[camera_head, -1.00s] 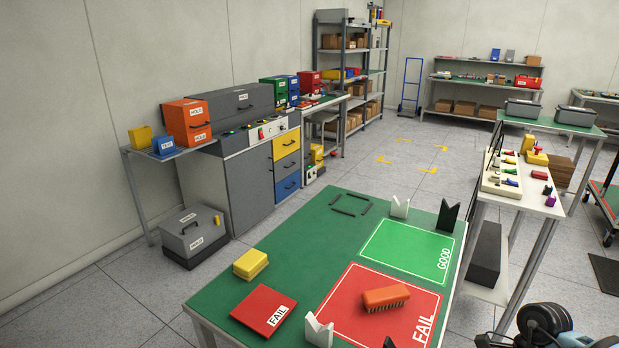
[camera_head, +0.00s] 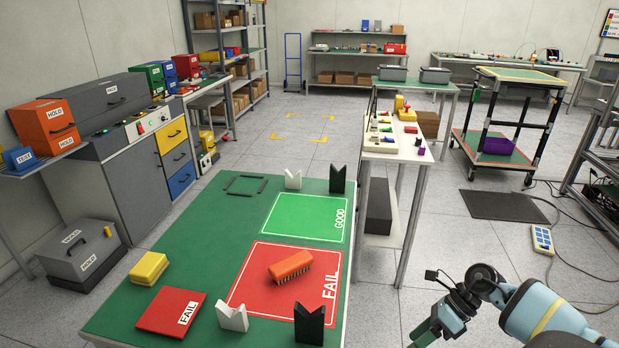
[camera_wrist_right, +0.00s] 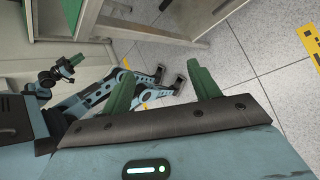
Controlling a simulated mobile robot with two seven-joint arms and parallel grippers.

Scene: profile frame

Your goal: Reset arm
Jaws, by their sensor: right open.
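My right arm comes in from the lower right in the head view, and its gripper (camera_head: 425,332) hangs beside the table's right side, over the floor. In the right wrist view its two green fingers stand wide apart with nothing between them (camera_wrist_right: 163,84). An orange brush (camera_head: 290,266) lies on the red FAIL area (camera_head: 255,292) of the green table (camera_head: 195,235), clear of the gripper. My left arm does not show in the head view. Blue arm links with a small dark and green end (camera_wrist_right: 66,68) show in the right wrist view, too small to read.
The green GOOD area (camera_head: 305,218) is empty. White and black notched stands edge the areas. A side table (camera_head: 400,150) with small parts stands beyond.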

